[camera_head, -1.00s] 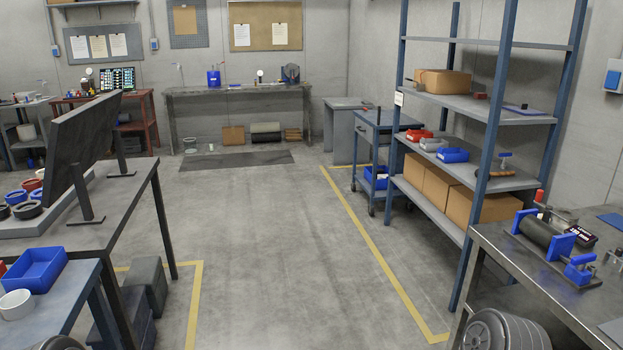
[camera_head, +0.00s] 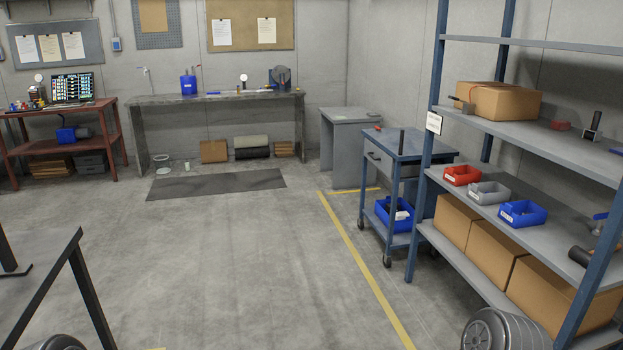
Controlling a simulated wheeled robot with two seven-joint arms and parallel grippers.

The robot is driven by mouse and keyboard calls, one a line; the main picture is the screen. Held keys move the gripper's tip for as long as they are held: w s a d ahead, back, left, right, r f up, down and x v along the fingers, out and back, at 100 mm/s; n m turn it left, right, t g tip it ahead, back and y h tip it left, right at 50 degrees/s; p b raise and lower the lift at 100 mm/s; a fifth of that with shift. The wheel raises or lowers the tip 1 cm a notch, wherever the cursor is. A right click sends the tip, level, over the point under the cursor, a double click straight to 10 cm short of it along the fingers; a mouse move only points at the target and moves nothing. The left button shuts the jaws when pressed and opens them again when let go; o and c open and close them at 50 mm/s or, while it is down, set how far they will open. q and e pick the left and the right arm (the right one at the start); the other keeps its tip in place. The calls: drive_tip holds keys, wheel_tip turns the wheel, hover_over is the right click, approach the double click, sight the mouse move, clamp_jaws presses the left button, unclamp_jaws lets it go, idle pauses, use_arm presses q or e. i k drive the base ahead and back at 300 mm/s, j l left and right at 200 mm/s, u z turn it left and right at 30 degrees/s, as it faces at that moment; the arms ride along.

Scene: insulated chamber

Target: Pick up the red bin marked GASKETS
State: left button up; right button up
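A small red bin (camera_head: 462,176) with a white label on its front stands on the middle shelf of the blue-post rack on the right. The label is too small to read. A grey bin (camera_head: 489,193) and a blue bin (camera_head: 523,214) stand beside it in a row, to its right and nearer to me. Neither of my grippers shows in the view.
The shelf rack (camera_head: 550,135) holds cardboard boxes (camera_head: 493,252) below the bins. A blue cart (camera_head: 385,160) stands behind its left post. A dark table frame (camera_head: 75,270) is at the lower left. The floor (camera_head: 240,260) between is clear, with a yellow line (camera_head: 365,265) before the rack.

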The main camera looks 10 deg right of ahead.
sight(462, 174)
drive_tip(key=i+j+z, duration=0.15)
drive_tip(key=i+z, duration=0.25)
drive_tip(key=i, duration=0.3)
drive_tip(key=i+j+z, duration=0.45)
drive_tip(key=i, duration=0.2)
drive_tip(key=i+j+z, duration=0.4)
drive_tip(key=i+j, duration=0.15)
drive_tip(key=i+z, duration=0.5)
drive_tip(key=i, duration=0.6)
